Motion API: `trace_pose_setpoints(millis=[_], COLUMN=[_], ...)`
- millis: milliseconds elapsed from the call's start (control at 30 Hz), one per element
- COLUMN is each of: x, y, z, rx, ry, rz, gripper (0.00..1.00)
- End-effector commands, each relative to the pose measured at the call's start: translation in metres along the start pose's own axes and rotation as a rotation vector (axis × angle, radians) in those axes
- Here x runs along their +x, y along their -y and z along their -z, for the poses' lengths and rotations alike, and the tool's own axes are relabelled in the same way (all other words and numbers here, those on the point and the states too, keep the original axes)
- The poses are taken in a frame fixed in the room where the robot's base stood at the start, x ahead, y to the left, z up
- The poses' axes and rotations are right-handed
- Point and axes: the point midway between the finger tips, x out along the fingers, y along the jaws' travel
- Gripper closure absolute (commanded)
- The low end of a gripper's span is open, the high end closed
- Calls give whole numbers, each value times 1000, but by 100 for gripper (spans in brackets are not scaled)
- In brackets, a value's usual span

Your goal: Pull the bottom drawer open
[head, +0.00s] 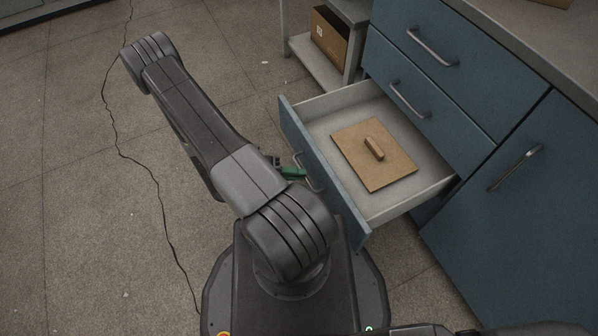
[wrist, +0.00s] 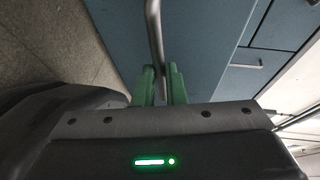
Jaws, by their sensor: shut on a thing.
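The bottom drawer (head: 430,196) of the blue cabinet stands far out, its inside open to view in the head view. Its blue front (head: 335,189) faces my arm, and it also fills much of the wrist view (wrist: 205,45). A metal bar handle (wrist: 154,30) is on that front; part of it shows in the head view (head: 308,174). My gripper (wrist: 160,72) has green fingers on either side of the handle and is shut on it. In the head view my gripper (head: 292,173) is partly hidden by my arm.
Two closed drawers (head: 425,55) are above, and a cabinet door (head: 530,190) is at right. A shelf (head: 318,65) holds a cardboard box (head: 331,38).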

Motion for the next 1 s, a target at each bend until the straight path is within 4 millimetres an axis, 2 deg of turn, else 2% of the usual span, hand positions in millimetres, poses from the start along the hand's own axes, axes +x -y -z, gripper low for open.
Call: trace_pose_setpoints(millis=[367,400,500,833,1000], x=[0,0,0,-2,-17], y=[-1,-1,-1,0,1], z=[0,0,0,0,-1], rx=[1,1,1,1,2], ry=[-1,-1,-1,1,4], rz=[-2,-2,-2,0,0], gripper=[100,87,68,67,67])
